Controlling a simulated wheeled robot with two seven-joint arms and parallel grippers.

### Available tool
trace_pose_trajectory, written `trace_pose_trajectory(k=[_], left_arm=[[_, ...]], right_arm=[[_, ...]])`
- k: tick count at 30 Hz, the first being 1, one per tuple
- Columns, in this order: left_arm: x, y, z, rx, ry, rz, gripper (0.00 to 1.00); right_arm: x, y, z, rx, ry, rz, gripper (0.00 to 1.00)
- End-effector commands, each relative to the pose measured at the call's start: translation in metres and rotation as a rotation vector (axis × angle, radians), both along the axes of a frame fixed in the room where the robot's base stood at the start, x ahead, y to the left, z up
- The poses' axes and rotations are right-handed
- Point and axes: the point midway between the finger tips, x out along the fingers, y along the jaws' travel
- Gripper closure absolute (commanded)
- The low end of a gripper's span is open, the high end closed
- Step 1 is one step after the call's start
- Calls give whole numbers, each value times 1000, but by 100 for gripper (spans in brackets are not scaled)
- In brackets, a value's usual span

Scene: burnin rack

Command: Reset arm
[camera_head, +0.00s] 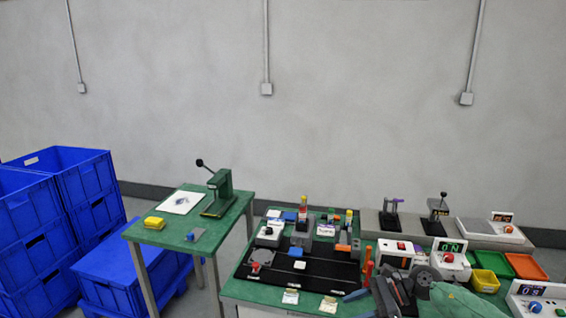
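A dark grey mechanism that looks like my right gripper (392,291) shows at the bottom right, over the front edge of the green workbench (250,291). A round grey joint and a pale green part lie just right of it. The fingers are small and overlap the clutter behind, so I cannot tell whether they are open or shut, or whether anything is between them. My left gripper is not in view.
A black fixture board (325,270) with several small devices covers the bench's middle. White meters (452,262), a green tray (489,262) and an orange tray (525,266) stand right. A side table (167,238) holds a green press (219,192). Blue crates (85,190) stack left.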

Motion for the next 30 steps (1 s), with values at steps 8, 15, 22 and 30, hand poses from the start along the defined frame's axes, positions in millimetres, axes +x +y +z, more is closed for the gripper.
trace_pose_trajectory(k=[8, 15, 22, 30], left_arm=[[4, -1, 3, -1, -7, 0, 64], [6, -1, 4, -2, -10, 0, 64], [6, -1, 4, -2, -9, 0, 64], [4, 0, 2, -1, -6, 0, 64]], right_arm=[[-9, 81, 48, 555, 292, -359, 53], [-6, 82, 71, 1003, 656, -688, 53], [-12, 46, 52, 1398, 1056, -1021, 53], [-57, -3, -18, 1807, 1547, -1449, 53]])
